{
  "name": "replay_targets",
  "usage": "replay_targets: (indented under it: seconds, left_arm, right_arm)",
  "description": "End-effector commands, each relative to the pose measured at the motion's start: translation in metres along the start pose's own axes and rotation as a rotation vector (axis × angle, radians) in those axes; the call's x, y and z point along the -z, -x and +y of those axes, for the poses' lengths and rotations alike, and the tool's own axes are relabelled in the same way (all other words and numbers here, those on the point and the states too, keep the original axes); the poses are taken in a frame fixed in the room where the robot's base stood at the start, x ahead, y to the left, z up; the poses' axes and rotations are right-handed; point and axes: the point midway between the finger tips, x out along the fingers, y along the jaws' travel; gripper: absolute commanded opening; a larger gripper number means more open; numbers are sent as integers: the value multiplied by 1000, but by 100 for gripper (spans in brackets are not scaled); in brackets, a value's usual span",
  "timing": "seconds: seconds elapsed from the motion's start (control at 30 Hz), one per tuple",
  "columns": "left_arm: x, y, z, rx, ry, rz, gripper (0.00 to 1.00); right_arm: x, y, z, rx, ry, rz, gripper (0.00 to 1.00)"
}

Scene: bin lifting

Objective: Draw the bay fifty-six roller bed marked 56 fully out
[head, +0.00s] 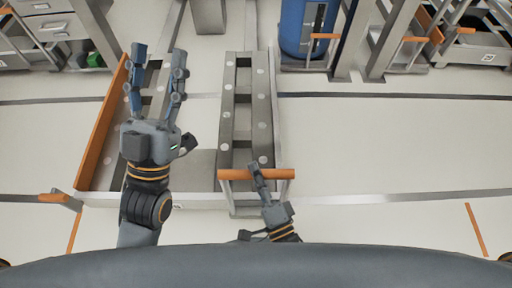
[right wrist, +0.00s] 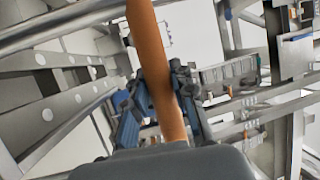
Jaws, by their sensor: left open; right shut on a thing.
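A long grey metal roller bed (head: 241,115) with pale round spots runs up the middle of the head view. I cannot read a number on it. Its orange bar handle (head: 277,174) crosses its near end. My right gripper (head: 259,176) is shut on this handle. In the right wrist view the orange bar (right wrist: 142,30) passes between the fingers of my right gripper (right wrist: 155,100). My left gripper (head: 159,52) is open and empty, its fingers pointing away from me, seen over the left part of the frame.
An orange side rail (head: 103,125) edges the frame at left. A blue barrel (head: 297,25) stands in a bay at the back, with another orange handle (head: 325,36) before it. Grey drawers (head: 55,28) stand back left. The floor (head: 390,140) right of the bed is clear.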

Motion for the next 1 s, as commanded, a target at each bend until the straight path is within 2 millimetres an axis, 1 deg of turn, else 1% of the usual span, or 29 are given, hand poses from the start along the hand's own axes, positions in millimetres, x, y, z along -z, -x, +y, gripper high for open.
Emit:
replay_targets:
  seconds: [0.03, 0.1, 0.2, 0.3, 0.4, 0.6, 0.9, 0.93, 0.97, 1.0]
  left_arm:
    - [-9, -2, -2, 3, -4, -64, 49]
    - [-23, -1, -3, 6, -7, -142, 49]
    - [-40, 2, -5, 9, -11, -232, 49]
    - [-51, 6, -7, 12, -13, -296, 49]
    - [-58, 8, -8, 14, -15, -339, 49]
    - [-65, 11, -8, 16, -16, -374, 49]
    - [-65, 11, -8, 16, -16, -375, 49]
    - [-65, 11, -8, 16, -16, -375, 49]
    - [-65, 11, -8, 16, -16, -375, 49]
    - [-65, 11, -8, 16, -16, -375, 49]
  right_arm:
    - [-6, 12, -4, -6, 0, -4, 0]
    - [-11, 26, -6, -5, 0, -4, 0]
    - [-18, 43, -10, -4, 0, -4, 0]
    - [-24, 56, -12, -3, 0, -3, 0]
    - [-27, 65, -14, -3, 1, -2, 0]
    - [-30, 72, -15, 0, 1, -1, 0]
    - [-32, 74, -15, -2, 0, -4, 0]
    - [-32, 74, -15, -2, 0, -4, 29]
    - [-32, 74, -15, -2, 0, -4, 35]
    - [-32, 74, -15, -2, 0, -4, 43]
